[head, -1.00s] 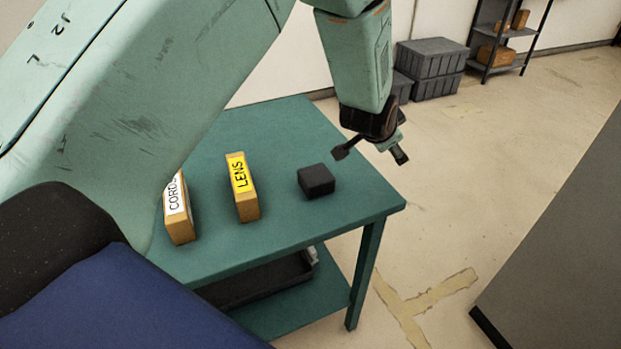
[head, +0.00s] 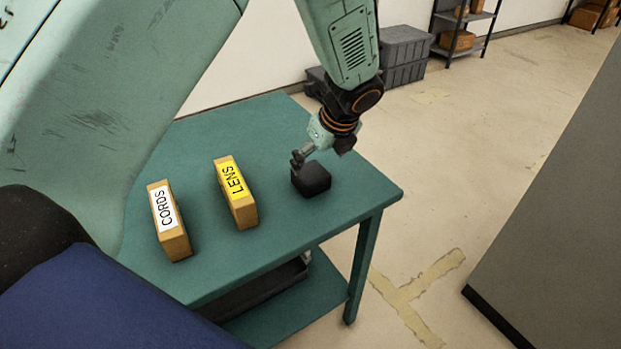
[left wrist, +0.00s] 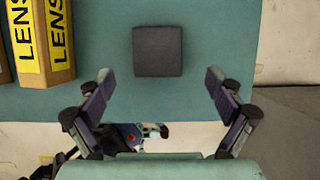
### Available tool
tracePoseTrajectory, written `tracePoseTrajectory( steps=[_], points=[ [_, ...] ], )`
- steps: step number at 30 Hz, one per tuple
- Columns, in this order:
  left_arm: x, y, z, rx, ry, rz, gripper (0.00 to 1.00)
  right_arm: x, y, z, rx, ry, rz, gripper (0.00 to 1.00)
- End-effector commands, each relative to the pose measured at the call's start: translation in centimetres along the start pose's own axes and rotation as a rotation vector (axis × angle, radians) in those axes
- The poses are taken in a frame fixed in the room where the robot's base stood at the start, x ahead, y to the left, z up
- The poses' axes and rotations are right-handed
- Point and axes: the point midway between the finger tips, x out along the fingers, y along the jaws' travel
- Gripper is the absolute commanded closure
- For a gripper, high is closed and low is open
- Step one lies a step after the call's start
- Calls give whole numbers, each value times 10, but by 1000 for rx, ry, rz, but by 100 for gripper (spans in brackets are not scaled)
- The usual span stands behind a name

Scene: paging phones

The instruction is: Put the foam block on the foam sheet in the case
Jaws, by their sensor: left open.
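The foam block (head: 312,180) is a small dark grey block on the green table, near its right end. In the left wrist view the foam block (left wrist: 158,51) lies ahead of the fingertips, centred between them. My left gripper (head: 322,158) is just above and behind the block in the head view. In the left wrist view my left gripper (left wrist: 160,82) is open and empty, its two fingers wide apart. No case or foam sheet can be made out in these views. My right gripper does not show.
On the green table (head: 215,135) stand a box labelled CORDS (head: 168,222) and a yellow-labelled LENS box (head: 237,193), left of the block. A dark tray (head: 262,290) sits on the lower shelf. Grey crates (head: 402,58) and a shelf rack stand behind.

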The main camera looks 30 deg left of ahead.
Motion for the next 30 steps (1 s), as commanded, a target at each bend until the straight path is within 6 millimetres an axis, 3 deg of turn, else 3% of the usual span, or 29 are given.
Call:
tracePoseTrajectory(
  steps=[15, 24, 30],
  points=[
    [66, 3, 3, -3, 2, -2, 8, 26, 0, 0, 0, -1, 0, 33],
    [68, 4, 4, -3, 1, -3, 8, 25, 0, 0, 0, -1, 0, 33],
    [68, 4, 4, -3, 1, -3, 25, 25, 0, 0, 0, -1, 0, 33]
  ],
)
